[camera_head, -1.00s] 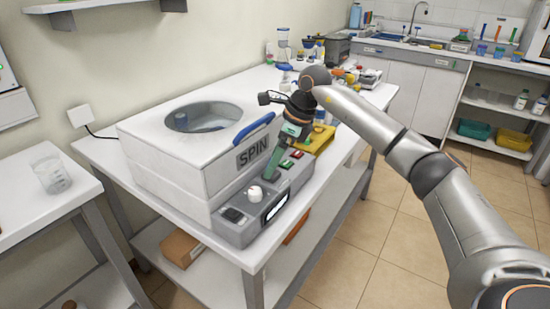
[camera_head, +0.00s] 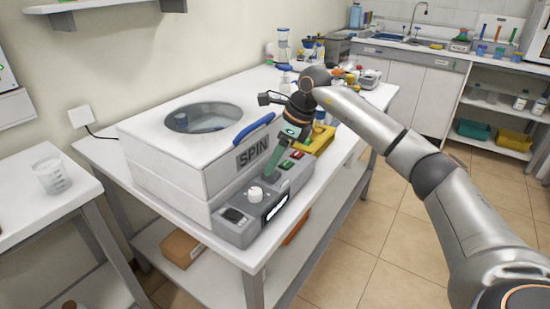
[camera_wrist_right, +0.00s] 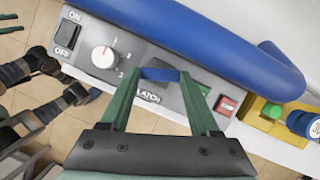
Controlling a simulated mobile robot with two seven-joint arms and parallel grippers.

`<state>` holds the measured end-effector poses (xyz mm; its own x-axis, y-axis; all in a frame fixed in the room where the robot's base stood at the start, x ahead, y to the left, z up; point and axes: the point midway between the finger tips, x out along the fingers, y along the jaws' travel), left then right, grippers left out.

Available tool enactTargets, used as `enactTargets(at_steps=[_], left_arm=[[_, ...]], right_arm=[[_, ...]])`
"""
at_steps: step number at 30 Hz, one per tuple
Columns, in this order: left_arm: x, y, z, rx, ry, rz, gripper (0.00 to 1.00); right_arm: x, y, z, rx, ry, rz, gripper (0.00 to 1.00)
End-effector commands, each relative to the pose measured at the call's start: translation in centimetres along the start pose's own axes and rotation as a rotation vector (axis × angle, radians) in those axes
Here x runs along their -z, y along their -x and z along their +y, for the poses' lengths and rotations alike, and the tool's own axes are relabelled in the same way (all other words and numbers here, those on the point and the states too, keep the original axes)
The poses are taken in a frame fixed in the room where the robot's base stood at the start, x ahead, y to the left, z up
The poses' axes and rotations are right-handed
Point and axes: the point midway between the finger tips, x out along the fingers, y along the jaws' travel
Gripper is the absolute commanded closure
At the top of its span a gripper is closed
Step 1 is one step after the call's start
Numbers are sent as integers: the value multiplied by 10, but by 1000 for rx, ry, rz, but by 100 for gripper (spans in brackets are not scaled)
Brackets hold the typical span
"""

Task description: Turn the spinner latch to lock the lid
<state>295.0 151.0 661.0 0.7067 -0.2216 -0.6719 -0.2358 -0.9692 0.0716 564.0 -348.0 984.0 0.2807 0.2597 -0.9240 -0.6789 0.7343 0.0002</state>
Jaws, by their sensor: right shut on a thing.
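The spinner (camera_head: 165,160) is a white box marked SPIN on the bench, with a round window in its top lid (camera_head: 150,125) and a blue handle (camera_head: 254,129) along the lid's front edge. The lid is down. In the right wrist view, the blue latch (camera_wrist_right: 160,74) sits on the grey control panel above the LATCH label. My right gripper (camera_wrist_right: 161,85) has its green fingers on both sides of the latch, shut on it. In the head view, this gripper (camera_head: 275,160) reaches down to the panel and hides the latch.
The panel has an ON/OFF switch (camera_wrist_right: 67,34), a white dial (camera_wrist_right: 104,57) and a red button (camera_wrist_right: 226,105). A yellow rack (camera_head: 321,138) stands close beside the panel. Bottles and glassware crowd the bench behind. A beaker (camera_head: 51,177) stands on the left table.

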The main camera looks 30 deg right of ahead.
Motion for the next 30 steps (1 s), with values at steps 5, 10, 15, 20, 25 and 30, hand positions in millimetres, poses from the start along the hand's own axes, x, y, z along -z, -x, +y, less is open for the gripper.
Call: enactTargets(at_steps=[5, 10, 15, 20, 25, 30], left_arm=[[5, 6, -1, 5, 0, 3, 50], [3, 9, -4, 11, 1, -2, 50], [0, 11, -5, 15, 3, -5, 50], [-1, 11, -6, 17, 4, -3, 50], [-1, 11, -6, 17, 4, -4, 50], [0, 10, -7, 18, 4, -3, 50]], right_arm=[[0, 2, 2, 53, -125, 2, 93], [-1, 1, 3, 107, -256, 2, 93], [-1, 1, 3, 138, -329, 1, 93], [-1, 0, 3, 143, -345, -1, 93], [-1, 0, 3, 143, -344, -1, 93], [-1, 0, 3, 142, -343, -1, 21]])
